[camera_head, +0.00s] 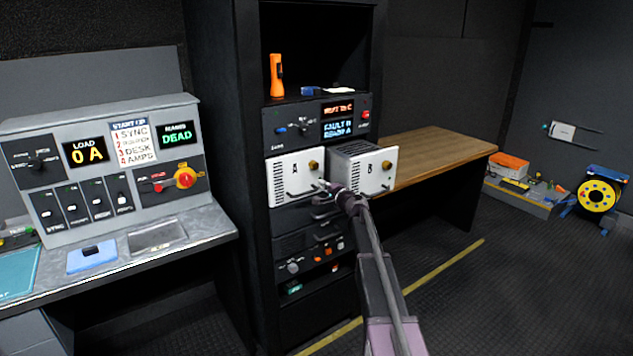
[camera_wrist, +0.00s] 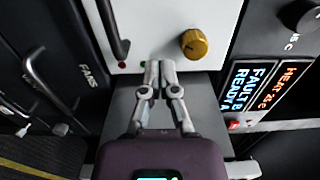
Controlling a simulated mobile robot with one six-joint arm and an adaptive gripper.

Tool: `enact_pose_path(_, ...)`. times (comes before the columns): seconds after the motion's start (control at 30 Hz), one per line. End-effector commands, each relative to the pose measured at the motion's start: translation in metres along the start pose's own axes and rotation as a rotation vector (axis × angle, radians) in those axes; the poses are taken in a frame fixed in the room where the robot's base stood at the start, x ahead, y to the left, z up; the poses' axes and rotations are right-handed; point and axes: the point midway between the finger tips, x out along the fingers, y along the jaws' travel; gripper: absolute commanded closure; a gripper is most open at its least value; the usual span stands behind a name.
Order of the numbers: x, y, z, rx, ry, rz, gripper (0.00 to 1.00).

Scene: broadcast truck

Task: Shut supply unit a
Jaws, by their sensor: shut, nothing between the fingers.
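Supply unit A (camera_head: 291,178) has a white front with vent slots, a brass knob and a dark handle. It sits at the left of the rack's unit row, and how far its front stands out is hard to tell. My gripper (camera_head: 325,189) is at the right edge of this front. In the wrist view my gripper (camera_wrist: 158,68) is shut and empty, its tips at the edge of a white front (camera_wrist: 165,25), apparently unit A's, beside the brass knob (camera_wrist: 195,43) and dark handle (camera_wrist: 113,30). Whether the tips touch it is unclear.
Unit B (camera_head: 378,172) stands out of the rack right of A, its grey vented body showing. Above are lit displays (camera_head: 337,129); below is a dark control panel (camera_head: 318,252). A console (camera_head: 98,215) stands left, a wooden bench (camera_head: 430,158) right.

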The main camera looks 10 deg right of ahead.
Motion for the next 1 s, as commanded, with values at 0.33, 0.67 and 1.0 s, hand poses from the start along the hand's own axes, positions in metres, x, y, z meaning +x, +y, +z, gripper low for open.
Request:
enact_pose_path(0.33, -0.056, 0.0, 0.001, 0.0, 0.001, 0.0, 1.0)
enact_pose_path(0.67, -0.069, 0.0, 0.001, 0.0, 0.0, 0.0, 1.0)
enact_pose_path(1.0, -0.069, 0.0, 0.003, -0.004, -0.004, 0.003, 1.0)
